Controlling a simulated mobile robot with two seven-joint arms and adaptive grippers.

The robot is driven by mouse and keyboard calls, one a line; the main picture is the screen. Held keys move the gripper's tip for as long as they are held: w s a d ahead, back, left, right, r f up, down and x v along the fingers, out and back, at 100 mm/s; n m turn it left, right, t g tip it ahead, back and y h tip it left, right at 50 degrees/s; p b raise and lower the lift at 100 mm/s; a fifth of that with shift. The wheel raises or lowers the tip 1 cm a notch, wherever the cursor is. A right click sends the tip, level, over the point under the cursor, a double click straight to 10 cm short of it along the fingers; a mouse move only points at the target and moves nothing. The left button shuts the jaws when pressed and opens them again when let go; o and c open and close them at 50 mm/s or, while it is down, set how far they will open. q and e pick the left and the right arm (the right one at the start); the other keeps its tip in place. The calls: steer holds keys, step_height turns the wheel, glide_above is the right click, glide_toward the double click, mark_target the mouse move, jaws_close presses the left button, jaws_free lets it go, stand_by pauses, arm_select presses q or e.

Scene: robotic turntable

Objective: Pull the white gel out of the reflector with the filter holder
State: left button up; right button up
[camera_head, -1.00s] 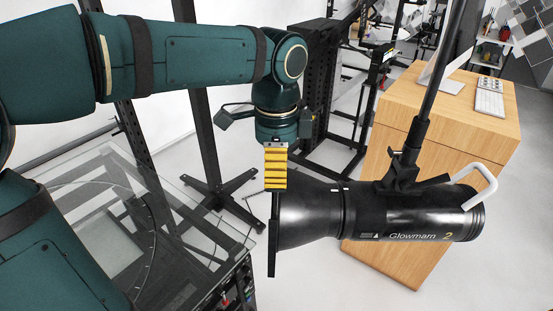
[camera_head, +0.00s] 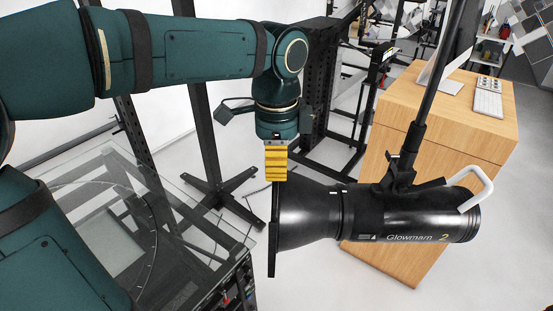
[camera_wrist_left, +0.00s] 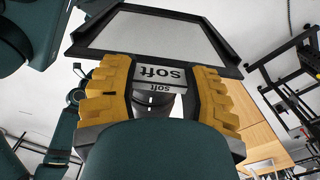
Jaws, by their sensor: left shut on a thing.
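The black reflector (camera_head: 308,212) is on the front of a studio light lying level, its wide mouth facing left. The filter holder (camera_head: 272,245) is a thin black upright frame across that mouth, seen edge-on. My left gripper (camera_head: 276,178) points down at the holder's top edge, with yellow fingers. In the left wrist view, its fingers (camera_wrist_left: 158,92) are shut on the white gel's tab, marked "soft" (camera_wrist_left: 160,73). The gel's white sheet (camera_wrist_left: 145,36) shows inside the black frame. How far the gel has slid up is hard to tell. My right gripper is out of view.
The light's body (camera_head: 415,215) hangs from a black pole (camera_head: 432,100). A wooden cabinet (camera_head: 455,130) with a keyboard stands behind it. A glass-topped turntable (camera_head: 120,215) is at lower left. A dark stand (camera_head: 215,190) is behind my arm.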

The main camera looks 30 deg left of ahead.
arm_select(q)
steer(key=shift+r+p, duration=1.7)
steer(key=shift+r, duration=0.35)
steer(key=shift+w+d+r, duration=0.1)
steer(key=shift+d+r, duration=0.05)
steer(key=shift+r, duration=3.45)
steer(key=shift+w+d+r, duration=0.1)
steer(key=shift+r, duration=3.45)
